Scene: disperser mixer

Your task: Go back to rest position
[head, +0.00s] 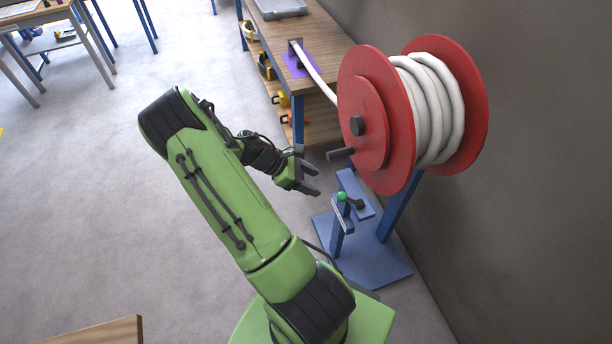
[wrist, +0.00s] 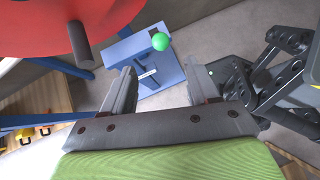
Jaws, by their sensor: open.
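My gripper (head: 309,175) is at the end of my green arm in the head view, open and empty. It is in the air just left of the red reel (head: 372,130), near the reel's dark crank handle (head: 341,154), and apart from it. In the wrist view both fingers (wrist: 162,92) stand apart with nothing between them. The handle (wrist: 81,45) and part of the red reel (wrist: 50,20) show at upper left there. A green ball knob (head: 342,196) on the blue stand lies below the gripper; it also shows in the wrist view (wrist: 161,41).
White hose (head: 432,105) is wound on the reel and runs to a purple-marked fitting on the wooden workbench (head: 318,38). The blue stand (head: 384,262) rests on the floor by the grey wall. Open floor (head: 90,190) lies left. A wooden edge (head: 100,332) is at lower left.

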